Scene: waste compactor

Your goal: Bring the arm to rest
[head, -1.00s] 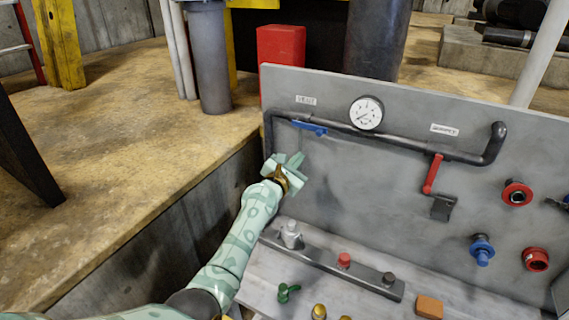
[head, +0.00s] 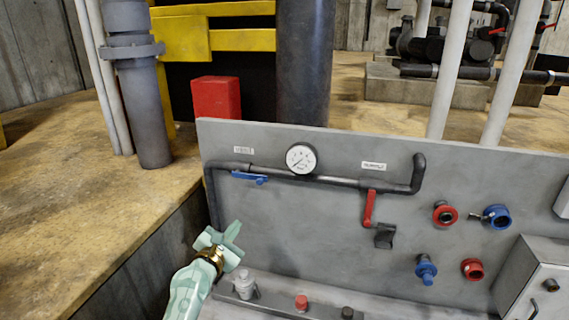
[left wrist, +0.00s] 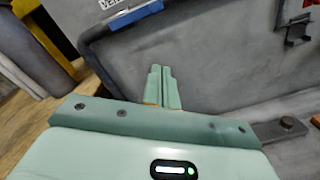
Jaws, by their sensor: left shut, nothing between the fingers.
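My left arm comes in from the bottom left of the head view. Its pale green gripper (head: 226,238) is in front of the grey panel (head: 300,225), near the panel's left edge and below the blue valve handle (head: 249,177). In the left wrist view the two fingers (left wrist: 162,88) lie side by side, shut with nothing between them. The blue handle also shows there (left wrist: 136,18), beyond the fingertips. My right gripper is in neither view.
The panel carries a gauge (head: 301,158), a red lever (head: 369,209) and several red and blue fittings. A ledge with a red button (head: 301,301) runs below.

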